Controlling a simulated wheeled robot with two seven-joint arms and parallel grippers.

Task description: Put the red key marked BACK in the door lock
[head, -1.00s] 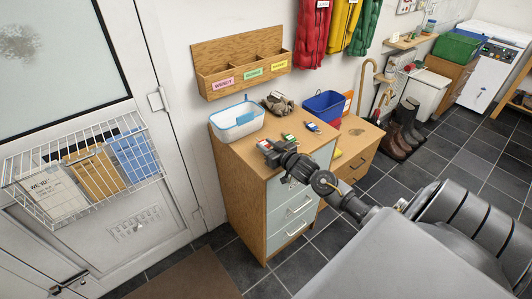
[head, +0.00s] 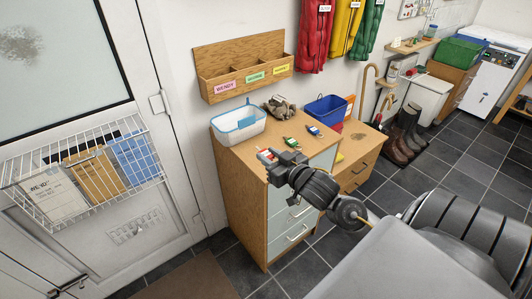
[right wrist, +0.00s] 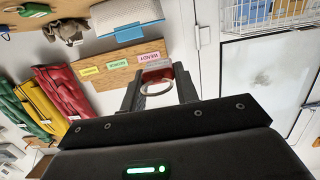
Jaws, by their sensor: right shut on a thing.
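My right gripper (head: 270,157) is over the front of the wooden cabinet top. It is shut on the red key (head: 265,154); in the right wrist view the red fob (right wrist: 156,73) and its metal ring show between the two fingertips (right wrist: 158,84). The BACK marking cannot be read. A green key (head: 290,142) and a blue key (head: 314,130) lie on the cabinet top behind the gripper. The white door (head: 185,185) is at the left, with a dark handle (head: 66,284) at its lower left; the lock's keyhole cannot be made out. My left gripper is out of view.
A white-and-blue basket (head: 238,124), gloves (head: 281,107) and a blue bin (head: 326,108) stand at the back. A wooden letter rack (head: 243,82) hangs above. A wire basket (head: 90,185) juts from the door. The floor before the door is clear apart from a brown mat (head: 188,278).

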